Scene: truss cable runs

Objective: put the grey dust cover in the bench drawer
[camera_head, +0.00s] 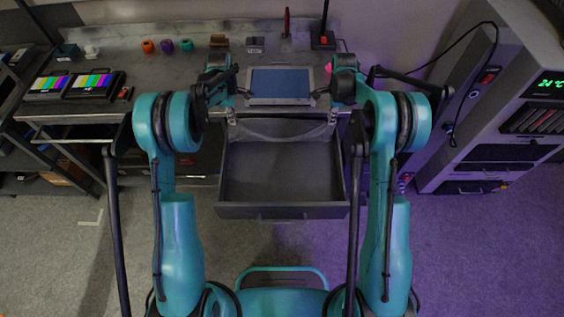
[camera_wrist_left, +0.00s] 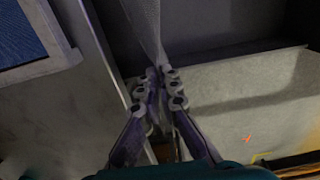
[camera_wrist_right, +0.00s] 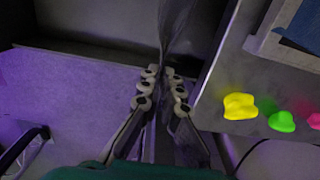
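The grey dust cover (camera_head: 282,130) is stretched between my two grippers, above the back of the open bench drawer (camera_head: 282,212). The drawer is pulled out from the bench and its visible floor looks empty. My left gripper (camera_wrist_left: 158,80) is shut on one end of the cover, which runs up from the fingertips in the left wrist view (camera_wrist_left: 150,35). My right gripper (camera_wrist_right: 165,80) is shut on the other end, also seen in the right wrist view (camera_wrist_right: 178,35). In the head view the fingers are small and partly hidden by my wrists.
A framed blue panel (camera_head: 280,83) lies on the bench top behind the cover. Colour-bar monitors (camera_head: 92,84) and several small coloured items (camera_head: 166,45) are on the bench to the left. A grey equipment rack (camera_head: 505,85) stands at the right. Yellow (camera_wrist_right: 240,105) and green (camera_wrist_right: 282,121) pieces lie near my right gripper.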

